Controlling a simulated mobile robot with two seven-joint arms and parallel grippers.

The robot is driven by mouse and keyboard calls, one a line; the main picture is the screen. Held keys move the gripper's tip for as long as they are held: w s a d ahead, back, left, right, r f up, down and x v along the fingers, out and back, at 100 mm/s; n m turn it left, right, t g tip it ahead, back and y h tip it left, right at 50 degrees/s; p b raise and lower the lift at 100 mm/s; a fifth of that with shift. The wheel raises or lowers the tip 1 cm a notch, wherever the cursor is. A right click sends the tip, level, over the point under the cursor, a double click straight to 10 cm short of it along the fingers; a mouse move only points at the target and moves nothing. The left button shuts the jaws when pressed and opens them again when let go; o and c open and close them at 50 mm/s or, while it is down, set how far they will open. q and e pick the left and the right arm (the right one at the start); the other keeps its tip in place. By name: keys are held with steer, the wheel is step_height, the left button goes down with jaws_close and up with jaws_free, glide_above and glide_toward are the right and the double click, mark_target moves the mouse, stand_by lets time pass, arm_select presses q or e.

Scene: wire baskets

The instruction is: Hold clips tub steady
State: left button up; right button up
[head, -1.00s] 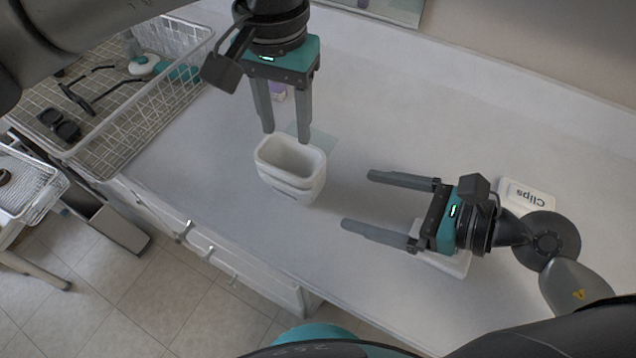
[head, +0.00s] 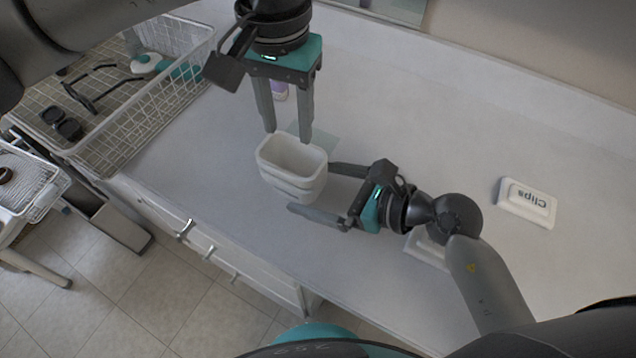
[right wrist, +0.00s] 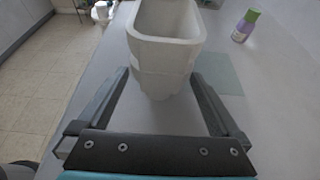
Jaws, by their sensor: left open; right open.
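The clips tub, a white open-topped tub (head: 291,168), stands upright on the counter and looks empty. It also shows in the right wrist view (right wrist: 166,50). My left gripper (head: 288,136) is open, pointing down just above and behind the tub's far rim. My right gripper (head: 312,188) is open and comes in from the right, its fingertips at the tub's right side. In the right wrist view the tub's lower part is between the finger ends; I cannot tell whether they touch it. A white lid marked "Clips" (head: 527,203) lies on the counter at the right.
A wire basket (head: 140,125) with dark and teal items stands at the left. A second white lid-like piece (head: 426,249) lies partly under my right arm. A purple bottle (right wrist: 245,25) and a pale green translucent sheet (right wrist: 219,73) are behind the tub. The counter's right side is mostly clear.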

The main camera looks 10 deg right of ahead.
steer(key=shift+c, duration=0.4)
steer(key=c, duration=1.3)
steer(key=shift+c, duration=0.2)
arm_select(q)
steer(key=shift+o, duration=0.2)
